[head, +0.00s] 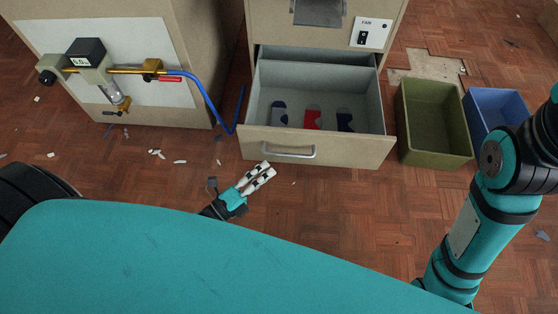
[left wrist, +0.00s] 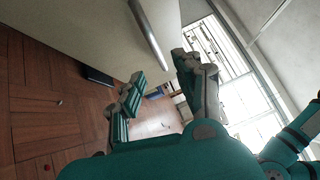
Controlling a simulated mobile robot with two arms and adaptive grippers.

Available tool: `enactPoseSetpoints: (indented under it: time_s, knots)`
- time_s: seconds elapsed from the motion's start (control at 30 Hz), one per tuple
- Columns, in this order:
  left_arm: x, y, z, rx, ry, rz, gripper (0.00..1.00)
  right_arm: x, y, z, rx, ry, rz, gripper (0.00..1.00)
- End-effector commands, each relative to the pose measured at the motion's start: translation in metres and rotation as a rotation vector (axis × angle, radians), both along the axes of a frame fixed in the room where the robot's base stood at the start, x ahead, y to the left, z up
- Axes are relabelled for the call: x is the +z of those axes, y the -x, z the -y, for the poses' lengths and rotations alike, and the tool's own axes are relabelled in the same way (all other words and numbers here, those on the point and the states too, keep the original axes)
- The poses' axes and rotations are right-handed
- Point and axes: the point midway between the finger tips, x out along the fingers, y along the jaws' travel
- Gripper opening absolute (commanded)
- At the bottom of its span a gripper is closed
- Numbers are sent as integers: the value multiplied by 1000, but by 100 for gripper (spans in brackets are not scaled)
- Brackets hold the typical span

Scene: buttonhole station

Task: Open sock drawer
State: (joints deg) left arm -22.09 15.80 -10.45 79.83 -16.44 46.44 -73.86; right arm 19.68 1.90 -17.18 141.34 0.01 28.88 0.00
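The sock drawer (head: 350,148) is pulled out of the beige cabinet (head: 272,28) in the head view. My left gripper (head: 268,168) is just in front of the drawer, below and left of the handle. In the left wrist view its fingers (left wrist: 158,66) are spread, with nothing between them, and the handle lies beyond the tips. My right gripper is out of view.
A green bin (head: 434,157) and a blue bin (head: 497,104) stand right of the drawer. A cabinet with a gauge rig (head: 86,52) and blue hose (head: 213,108) stands left. Small debris lies on the wooden floor. The floor in front of the drawer is mostly clear.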

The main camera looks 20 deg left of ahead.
Motion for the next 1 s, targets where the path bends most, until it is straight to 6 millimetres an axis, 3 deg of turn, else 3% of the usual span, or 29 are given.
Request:
enactPoseSetpoints:
  time_s: [0.1, 0.33, 0.87, 1.0]
  knots:
    - [-3, 19, -11, 0, -2, -1, 34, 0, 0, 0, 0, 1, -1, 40]
    - [-5, 36, -21, 0, 0, 2, 34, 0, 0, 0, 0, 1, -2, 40]
    - [-4, 37, -21, 0, 1, 3, 34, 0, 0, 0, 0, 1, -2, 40]
    - [20, 29, -13, -10, 64, 20, 34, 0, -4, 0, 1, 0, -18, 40]
